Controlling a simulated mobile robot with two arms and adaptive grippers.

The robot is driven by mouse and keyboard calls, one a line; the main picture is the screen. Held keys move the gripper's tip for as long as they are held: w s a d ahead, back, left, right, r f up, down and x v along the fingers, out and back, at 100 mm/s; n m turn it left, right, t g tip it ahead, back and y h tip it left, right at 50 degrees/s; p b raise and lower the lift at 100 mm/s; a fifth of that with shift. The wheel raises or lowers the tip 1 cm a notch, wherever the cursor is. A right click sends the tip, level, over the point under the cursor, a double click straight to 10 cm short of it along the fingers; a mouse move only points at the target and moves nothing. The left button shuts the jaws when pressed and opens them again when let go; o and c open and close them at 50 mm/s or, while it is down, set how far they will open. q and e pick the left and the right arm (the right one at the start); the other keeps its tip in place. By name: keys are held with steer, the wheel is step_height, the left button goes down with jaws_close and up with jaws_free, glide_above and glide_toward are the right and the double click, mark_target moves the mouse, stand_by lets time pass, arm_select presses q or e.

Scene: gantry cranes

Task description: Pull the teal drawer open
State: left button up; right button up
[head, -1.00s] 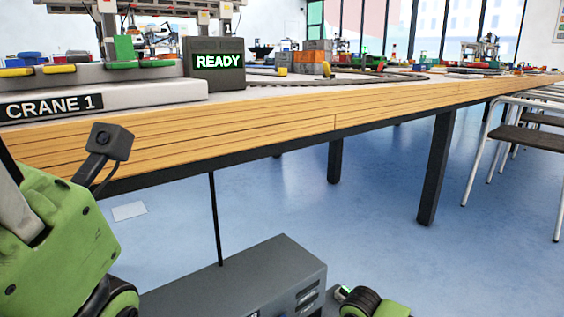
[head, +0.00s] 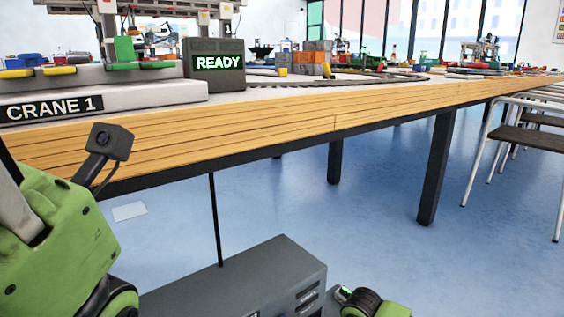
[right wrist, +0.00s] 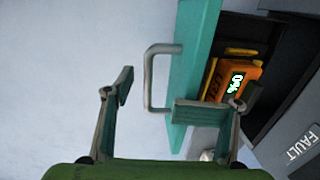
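In the right wrist view the teal drawer (right wrist: 196,50) stands partly open, its front panel apart from the dark cabinet (right wrist: 299,115). A grey metal handle (right wrist: 149,78) sticks out from the panel. My right gripper (right wrist: 163,97) is open, with one finger left of the handle and the other overlapping the panel at the handle's lower end. I cannot tell whether that finger touches. The drawer front does not show in the head view. My left gripper is not in view.
In the head view a long wooden table (head: 240,117) carries a CRANE 1 station and a READY display (head: 217,63). A grey cabinet (head: 245,275) stands on the floor below it. Metal chairs (head: 520,135) stand at the right.

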step_height(320, 180, up, 7)
steer(key=p, duration=0.5)
stand_by(0.3)
